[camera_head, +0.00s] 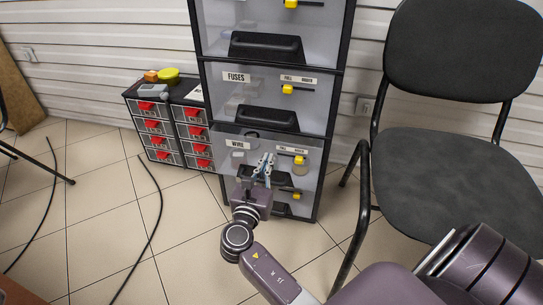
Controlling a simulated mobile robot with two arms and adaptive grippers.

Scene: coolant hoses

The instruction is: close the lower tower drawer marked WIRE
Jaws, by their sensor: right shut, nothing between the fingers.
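The lower tower drawer marked WIRE (226,160) has a clear front at the bottom of the black-framed tower. My left gripper is out of view.
Above is the FUSES drawer (222,92). A small cabinet with red-handled drawers (155,126) stands left of the tower. A black chair (445,170) stands close on the right. Black hoses (159,205) lie on the tiled floor at left.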

